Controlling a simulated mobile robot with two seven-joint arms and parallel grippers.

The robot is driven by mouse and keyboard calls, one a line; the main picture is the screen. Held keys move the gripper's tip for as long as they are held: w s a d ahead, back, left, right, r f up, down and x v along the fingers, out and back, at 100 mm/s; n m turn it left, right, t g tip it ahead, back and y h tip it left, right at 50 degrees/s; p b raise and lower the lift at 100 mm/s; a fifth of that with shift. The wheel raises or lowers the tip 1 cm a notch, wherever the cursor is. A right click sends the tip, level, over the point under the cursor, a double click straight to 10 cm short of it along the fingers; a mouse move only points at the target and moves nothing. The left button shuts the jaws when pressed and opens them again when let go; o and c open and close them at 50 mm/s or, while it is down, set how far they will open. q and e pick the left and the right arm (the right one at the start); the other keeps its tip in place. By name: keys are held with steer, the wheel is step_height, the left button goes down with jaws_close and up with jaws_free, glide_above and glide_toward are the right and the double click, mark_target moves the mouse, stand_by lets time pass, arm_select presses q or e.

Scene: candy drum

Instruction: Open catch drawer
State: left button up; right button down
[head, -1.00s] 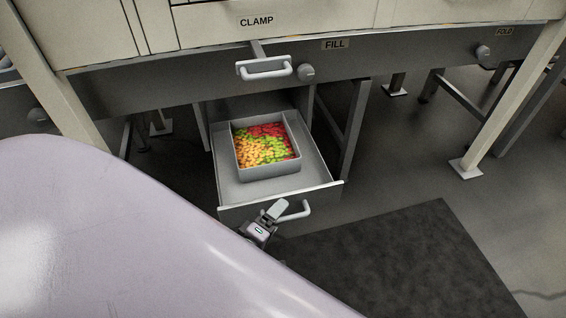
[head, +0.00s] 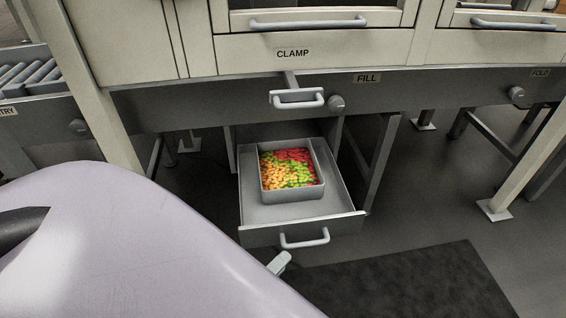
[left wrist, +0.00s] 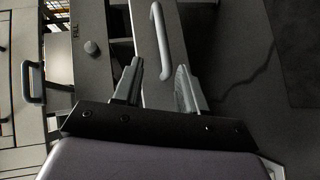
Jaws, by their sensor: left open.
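The catch drawer (head: 300,231) is pulled out under the bench in the head view, with a white bar handle (head: 304,238) on its front. A grey square bin (head: 293,195) of red, green, yellow and orange candy sits inside it. My left gripper (head: 278,263) shows only as a pale finger below and left of the handle, the rest hidden behind my body. In the left wrist view my left gripper (left wrist: 160,66) is open and empty. The drawer handle (left wrist: 161,38) lies beyond its fingertips, apart from them. My right gripper is out of view.
Above the drawer is a small handle (head: 298,98) beside a round knob (head: 337,103), under the CLAMP and FILL labels. A bench leg (head: 500,205) stands at right. A dark mat (head: 410,285) lies on the floor in front.

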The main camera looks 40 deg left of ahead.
arm_select(q)
steer(key=shift+s+d+f, duration=0.2)
steer(key=shift+s, duration=0.45)
steer(key=shift+d, duration=0.15)
